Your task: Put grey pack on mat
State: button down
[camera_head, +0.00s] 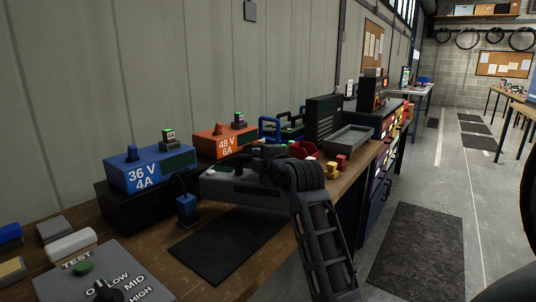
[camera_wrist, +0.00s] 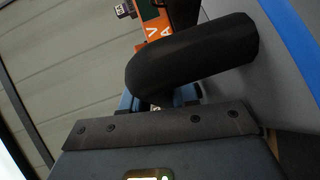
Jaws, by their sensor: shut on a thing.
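The grey pack (camera_head: 222,190) is a long, low grey block in the middle of the head view. My gripper (camera_head: 264,163) is at its top and shut on it; the arm comes in from the lower right. The fingertips are hard to make out against the dark parts there. The black mat (camera_head: 222,252) lies flat on the bench in front of and below the pack, its visible part bare. Whether the pack touches anything beneath it I cannot tell. In the wrist view a thick black curved handle (camera_wrist: 190,65) crosses in front of a grey surface.
A blue 36 V charger (camera_head: 150,172) on a black box stands left of the pack. A blue connector (camera_head: 187,208) is close to the pack's left end. An orange 48 V charger (camera_head: 224,142) is behind it.

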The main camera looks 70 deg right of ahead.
jog(key=shift+f, duration=1.65)
jog(key=c, duration=1.3)
grip_release()
jog(key=shift+f, duration=0.5)
jog(key=o, duration=0.4)
jog(key=shift+o, duration=0.2)
jog(key=shift+r, duration=0.1)
jog(key=shift+a, duration=0.1)
jog(key=v, duration=1.2)
jog(key=shift+b, duration=0.4)
